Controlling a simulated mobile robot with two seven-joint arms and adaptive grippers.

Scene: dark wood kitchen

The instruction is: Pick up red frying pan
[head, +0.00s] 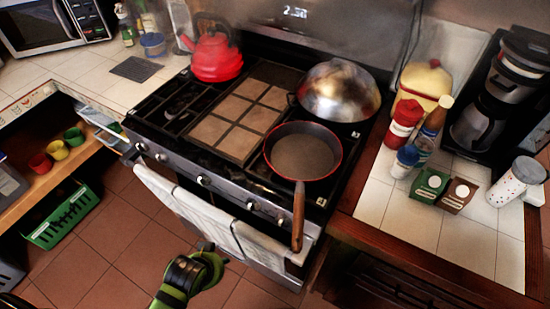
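The red frying pan (303,152) has a red rim, a dark inside and a brown wooden handle. It sits on the front right of the stove. Its handle (298,215) sticks out over the stove's front edge toward me. My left gripper (216,250), black and green, comes in from the bottom, left of the middle. It is in front of the stove, below and left of the pan handle, and apart from it. Its fingers are small and dark, so I cannot tell whether they are open. My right gripper is not in view.
A metal dome-shaped pan (339,90) stands right behind the frying pan. A red kettle (215,53) is at the stove's back left. White towels (235,222) hang on the oven front. Bottles (405,122) and a coffee maker (497,95) stand on the right counter.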

